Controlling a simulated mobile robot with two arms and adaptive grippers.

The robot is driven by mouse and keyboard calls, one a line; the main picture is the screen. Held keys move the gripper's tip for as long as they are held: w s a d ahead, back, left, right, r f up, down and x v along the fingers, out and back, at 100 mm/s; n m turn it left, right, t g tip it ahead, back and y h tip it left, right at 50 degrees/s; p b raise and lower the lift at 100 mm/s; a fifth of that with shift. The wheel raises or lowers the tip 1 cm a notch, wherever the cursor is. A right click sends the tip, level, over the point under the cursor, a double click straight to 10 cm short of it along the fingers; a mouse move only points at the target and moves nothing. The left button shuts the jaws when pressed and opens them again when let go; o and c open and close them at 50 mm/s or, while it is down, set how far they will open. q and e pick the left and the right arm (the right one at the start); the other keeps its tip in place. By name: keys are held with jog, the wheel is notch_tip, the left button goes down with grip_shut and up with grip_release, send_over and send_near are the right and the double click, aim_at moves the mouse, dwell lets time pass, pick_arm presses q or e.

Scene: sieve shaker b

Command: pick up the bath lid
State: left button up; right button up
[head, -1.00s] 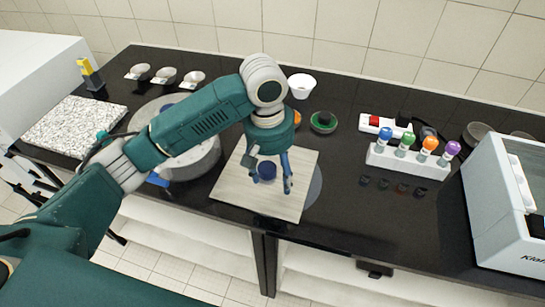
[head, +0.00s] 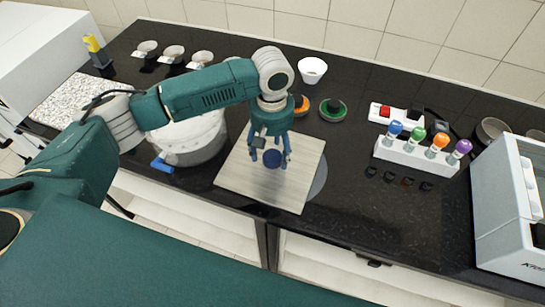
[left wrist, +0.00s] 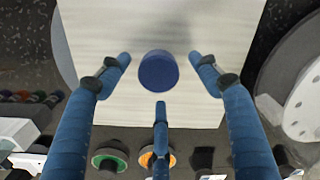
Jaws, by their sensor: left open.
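A pale, square, wood-grained panel (head: 295,185) with a dark blue round knob (head: 274,158) lies on the black counter. It looks like the bath lid, though I cannot tell for sure. The panel also shows in the left wrist view (left wrist: 220,30), with the knob (left wrist: 158,71) near its middle. My left gripper (head: 270,161) is open and points down over the knob. In the left wrist view its three blue fingers (left wrist: 159,77) are spread around the knob with visible gaps. My right gripper is not in view.
A grey round vessel (head: 195,140) with a blue handle stands left of the panel. Green-ringed (head: 333,109) and orange (head: 301,105) round pieces lie behind it. A white rack (head: 415,157) with colored-cap bottles and a light box-shaped machine (head: 505,215) stand right. The front-right counter is mostly clear.

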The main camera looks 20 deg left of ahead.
pick_arm(q)
jog(key=shift+f, duration=0.75)
jog(key=shift+c, duration=0.8)
jog(key=c, duration=1.3)
grip_shut()
jog(key=shift+w, duration=0.1)
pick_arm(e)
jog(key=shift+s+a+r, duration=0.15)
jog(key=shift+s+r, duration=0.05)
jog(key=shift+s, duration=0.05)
pick_arm(q)
jog(key=shift+r, duration=0.1)
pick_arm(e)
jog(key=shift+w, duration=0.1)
